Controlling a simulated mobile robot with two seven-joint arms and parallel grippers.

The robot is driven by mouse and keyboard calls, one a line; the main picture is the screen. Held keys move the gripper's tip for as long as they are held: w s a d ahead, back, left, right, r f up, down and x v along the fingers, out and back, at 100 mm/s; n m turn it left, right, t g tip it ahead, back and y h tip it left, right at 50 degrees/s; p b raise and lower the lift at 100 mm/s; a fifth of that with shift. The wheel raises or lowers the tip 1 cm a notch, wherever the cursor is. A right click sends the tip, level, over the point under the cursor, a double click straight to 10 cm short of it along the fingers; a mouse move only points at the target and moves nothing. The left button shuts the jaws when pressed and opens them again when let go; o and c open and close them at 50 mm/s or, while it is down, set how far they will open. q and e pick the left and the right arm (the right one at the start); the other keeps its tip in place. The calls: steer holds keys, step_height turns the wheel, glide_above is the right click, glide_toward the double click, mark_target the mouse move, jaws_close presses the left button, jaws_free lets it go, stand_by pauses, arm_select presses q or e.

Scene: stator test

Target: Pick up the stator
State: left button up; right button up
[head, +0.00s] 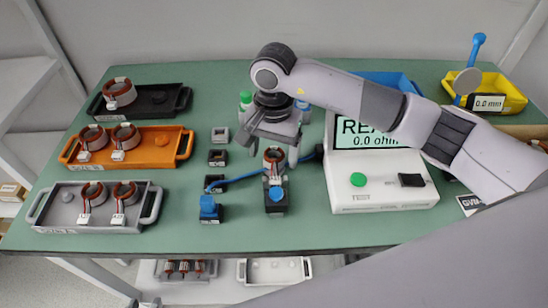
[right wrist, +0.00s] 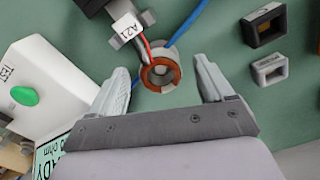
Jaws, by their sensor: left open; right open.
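A stator (head: 274,157), a copper-wound ring with a white tag, sits at a dark block with a blue part in the middle of the table. My right gripper (head: 273,154) is above it, pointing down, with fingers open on either side. In the right wrist view the stator (right wrist: 160,76) lies between and beyond the fingertips of the gripper (right wrist: 163,82), with gaps on both sides. Its tag (right wrist: 125,29) reads A21, and wires run from it to the dark block. More stators sit in the grey tray (head: 68,217), orange tray (head: 177,142) and black tray (head: 152,104). My left gripper is not seen.
A white tester (head: 385,203) with a READY screen stands right of the stator. A blue cable (head: 240,178) and small blocks (head: 219,135) lie to the left. A yellow bin (head: 512,98) and a blue bin (head: 395,79) are at the back. The front table strip is clear.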

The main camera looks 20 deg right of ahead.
steer(key=shift+f, duration=0.6)
steer(key=c, duration=1.2)
steer(key=shift+r, duration=0.1)
